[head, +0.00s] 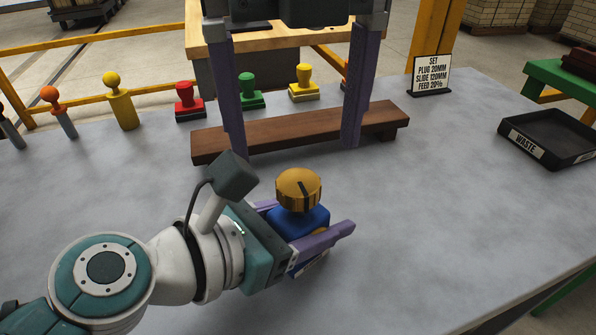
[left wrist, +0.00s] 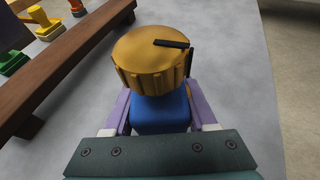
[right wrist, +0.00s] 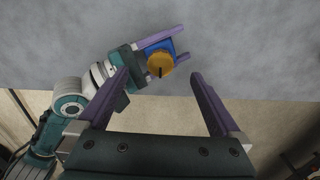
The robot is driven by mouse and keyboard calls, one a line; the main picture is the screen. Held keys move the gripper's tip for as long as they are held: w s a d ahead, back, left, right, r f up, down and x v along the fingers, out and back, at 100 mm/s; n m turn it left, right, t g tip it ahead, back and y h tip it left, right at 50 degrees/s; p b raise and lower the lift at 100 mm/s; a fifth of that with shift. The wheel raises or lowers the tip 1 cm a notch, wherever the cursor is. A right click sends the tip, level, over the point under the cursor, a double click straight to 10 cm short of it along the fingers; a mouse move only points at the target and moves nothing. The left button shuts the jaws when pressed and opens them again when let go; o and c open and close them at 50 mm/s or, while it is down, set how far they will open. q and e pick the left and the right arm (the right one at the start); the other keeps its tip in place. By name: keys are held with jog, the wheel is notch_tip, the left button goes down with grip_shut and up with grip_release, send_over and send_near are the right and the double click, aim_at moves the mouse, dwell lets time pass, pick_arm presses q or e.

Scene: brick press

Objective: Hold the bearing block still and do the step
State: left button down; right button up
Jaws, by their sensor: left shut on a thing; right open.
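The bearing block (head: 312,220) is blue with a ribbed golden knob (head: 299,188) on top. A dark pointer line marks the knob's top. My left gripper (head: 316,226) is shut on the blue block, low over the grey table. The left wrist view shows the block (left wrist: 160,112) between both purple fingers, under the knob (left wrist: 153,62). My right gripper (head: 293,150) is open and empty, with its fingers hanging wide apart, beyond the knob in the head view. In the right wrist view the knob (right wrist: 160,65) lies ahead of and between the open fingers (right wrist: 158,78).
A brown wooden rack (head: 290,131) stands behind the block. Red (head: 188,100), green (head: 250,91) and yellow (head: 304,84) stamp-like pieces stand behind it. A sign (head: 431,74) reads plug 20MM, slide 120MM, feed 20%. A black waste tray (head: 548,139) is right. The table's right front is clear.

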pick_arm(q)
jog(key=shift+c, duration=0.6)
grip_release()
jog(key=v, duration=1.2)
jog(key=shift+r, duration=0.1)
